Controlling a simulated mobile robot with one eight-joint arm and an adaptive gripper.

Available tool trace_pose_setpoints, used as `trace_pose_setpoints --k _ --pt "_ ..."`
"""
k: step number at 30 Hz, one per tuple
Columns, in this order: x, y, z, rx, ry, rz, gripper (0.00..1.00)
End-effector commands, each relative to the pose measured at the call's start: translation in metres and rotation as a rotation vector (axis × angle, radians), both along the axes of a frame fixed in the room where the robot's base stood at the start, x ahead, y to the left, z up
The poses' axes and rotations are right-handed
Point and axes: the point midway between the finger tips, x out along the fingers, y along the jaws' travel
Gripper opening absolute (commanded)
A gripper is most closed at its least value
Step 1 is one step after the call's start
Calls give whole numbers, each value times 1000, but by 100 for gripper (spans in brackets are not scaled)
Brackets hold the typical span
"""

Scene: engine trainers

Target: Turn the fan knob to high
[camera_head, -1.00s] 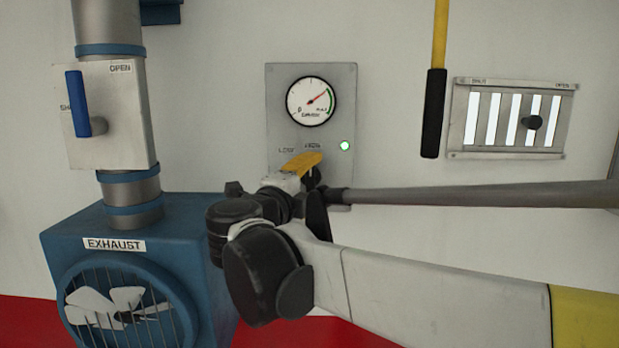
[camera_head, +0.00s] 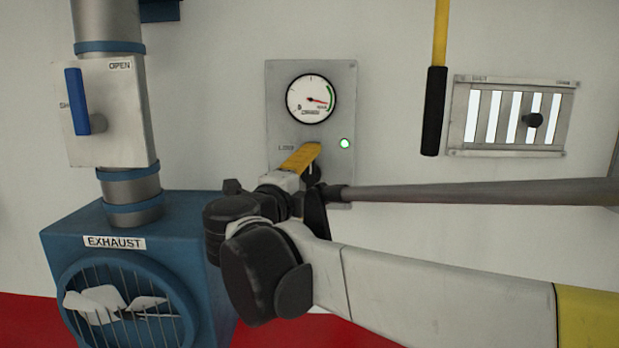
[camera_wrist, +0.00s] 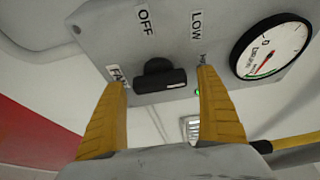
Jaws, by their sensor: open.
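The black fan knob (camera_wrist: 160,77) sits on a grey panel (camera_wrist: 105,38) between the two yellow fingers of my gripper (camera_wrist: 162,79) in the wrist view. My gripper is open, with a finger on either side of the knob; I cannot tell whether either touches it. A white mark shows along the knob's lower edge. The OFF and LOW labels are readable; the right finger partly covers another label. In the head view my gripper (camera_head: 300,158) is at the panel's lower part (camera_head: 280,115), and a dark bit of the knob (camera_head: 313,173) shows beside it.
The panel's round gauge (camera_head: 311,99) has its needle pointing right, slightly down. A green light (camera_head: 345,144) is lit. The exhaust fan box (camera_head: 190,235) stands left, below a blue-handled valve (camera_head: 105,115). A slatted vent (camera_head: 512,118) and a black-gripped yellow handle (camera_head: 433,110) are right.

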Motion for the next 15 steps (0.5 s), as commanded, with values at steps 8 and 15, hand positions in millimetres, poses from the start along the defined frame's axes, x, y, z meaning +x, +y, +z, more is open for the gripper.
trace_pose_setpoints --k 8,15 --pt "-51 24 0 0 0 6 85" --pt "-92 42 0 0 0 4 85"
